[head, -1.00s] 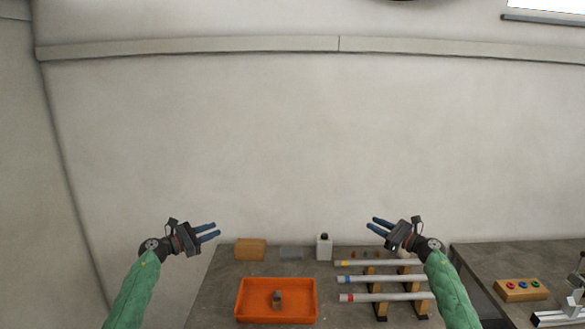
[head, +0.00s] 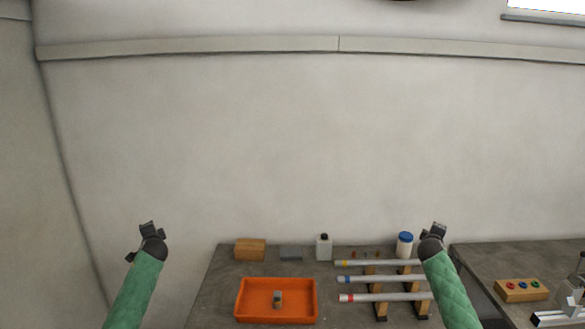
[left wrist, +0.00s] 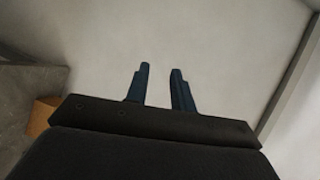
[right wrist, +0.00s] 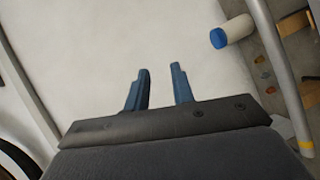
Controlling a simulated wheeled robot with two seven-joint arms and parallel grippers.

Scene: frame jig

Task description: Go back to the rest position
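My left gripper (left wrist: 159,75) is open and empty, with two blue fingers apart in the left wrist view. In the head view the left wrist (head: 150,240) is raised left of the table, and its fingers are hidden. My right gripper (right wrist: 162,75) is also open and empty in the right wrist view, with bare wall between its fingers. In the head view the right wrist (head: 433,242) is raised over the right part of the table, its fingers also hidden.
The grey table (head: 222,290) holds an orange tray (head: 240,300) with a small block (head: 277,299), a wooden box (head: 250,249), a white bottle (head: 324,248), a blue-capped jar (head: 405,246) and pipes on a rack (head: 380,311). A second table (head: 480,258) stands right.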

